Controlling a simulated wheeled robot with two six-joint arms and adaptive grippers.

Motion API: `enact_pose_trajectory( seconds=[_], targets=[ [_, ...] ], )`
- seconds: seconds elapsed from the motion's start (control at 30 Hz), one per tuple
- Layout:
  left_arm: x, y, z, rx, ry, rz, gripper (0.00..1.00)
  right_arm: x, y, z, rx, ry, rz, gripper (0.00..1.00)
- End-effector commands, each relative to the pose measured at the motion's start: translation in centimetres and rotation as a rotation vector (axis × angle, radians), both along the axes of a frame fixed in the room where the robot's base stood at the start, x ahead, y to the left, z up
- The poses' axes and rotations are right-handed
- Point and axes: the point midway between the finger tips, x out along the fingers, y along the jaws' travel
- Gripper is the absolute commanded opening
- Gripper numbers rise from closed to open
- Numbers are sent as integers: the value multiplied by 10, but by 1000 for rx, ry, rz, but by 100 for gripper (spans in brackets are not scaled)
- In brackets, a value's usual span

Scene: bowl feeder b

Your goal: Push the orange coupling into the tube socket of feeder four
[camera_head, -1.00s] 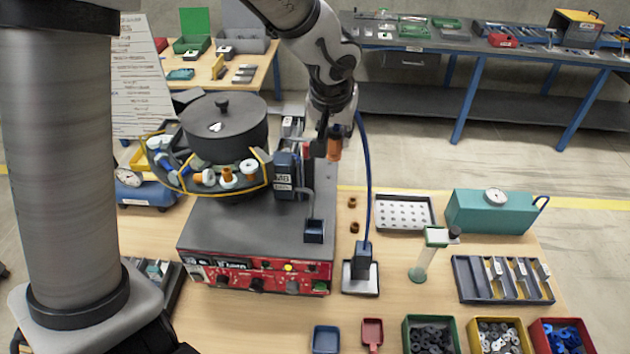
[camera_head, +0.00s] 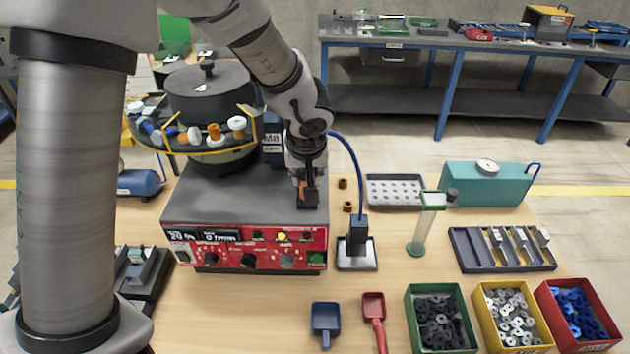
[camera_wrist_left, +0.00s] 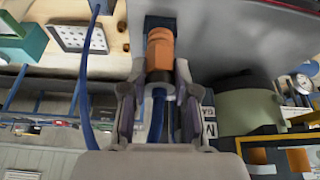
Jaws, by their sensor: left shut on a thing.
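The orange coupling (camera_wrist_left: 160,52) is held by my left gripper (camera_wrist_left: 159,82), whose fingers close on both sides of it. A blue tube (camera_wrist_left: 158,108) runs back from the coupling between the fingers. The coupling's far end meets or overlaps a dark blue block (camera_wrist_left: 160,21) in the left wrist view; I cannot tell whether it is inside. In the head view my left gripper (camera_head: 308,188) is low over the front right of the feeder (camera_head: 240,190), with a sliver of orange (camera_head: 303,188) showing. My right gripper is not in view.
A round dark bowl (camera_head: 210,90) with a parts track stands behind left. A blue cable (camera_head: 355,170) arches beside my arm to a dark plug block (camera_head: 357,236). Two small brown rings (camera_head: 342,184) and a perforated tray (camera_head: 394,188) lie right.

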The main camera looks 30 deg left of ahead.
Motion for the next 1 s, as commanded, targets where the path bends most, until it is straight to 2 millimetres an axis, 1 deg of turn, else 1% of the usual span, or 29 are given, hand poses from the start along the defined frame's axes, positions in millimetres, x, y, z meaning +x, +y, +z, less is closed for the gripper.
enact_pose_trajectory(
  seconds=[0.03,0.1,0.2,0.27,0.4,0.43,0.63,0.67,0.7,1.0],
  targets=[
    [10,7,-1,-2,0,1,0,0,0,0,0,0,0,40],
    [21,14,0,0,0,1,0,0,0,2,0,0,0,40],
    [29,20,-3,0,0,0,0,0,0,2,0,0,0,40],
    [30,21,-9,0,2,-1,0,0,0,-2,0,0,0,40],
    [30,21,-36,1,3,-2,0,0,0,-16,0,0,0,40],
    [30,20,-39,1,2,-1,0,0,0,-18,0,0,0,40],
    [30,20,-37,1,-1,-1,0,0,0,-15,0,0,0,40],
    [30,20,-37,0,0,-1,39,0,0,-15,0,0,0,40],
    [30,20,-37,0,0,-1,54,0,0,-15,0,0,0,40],
    [29,20,-36,1,0,-2,54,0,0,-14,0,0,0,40]
  ],
)
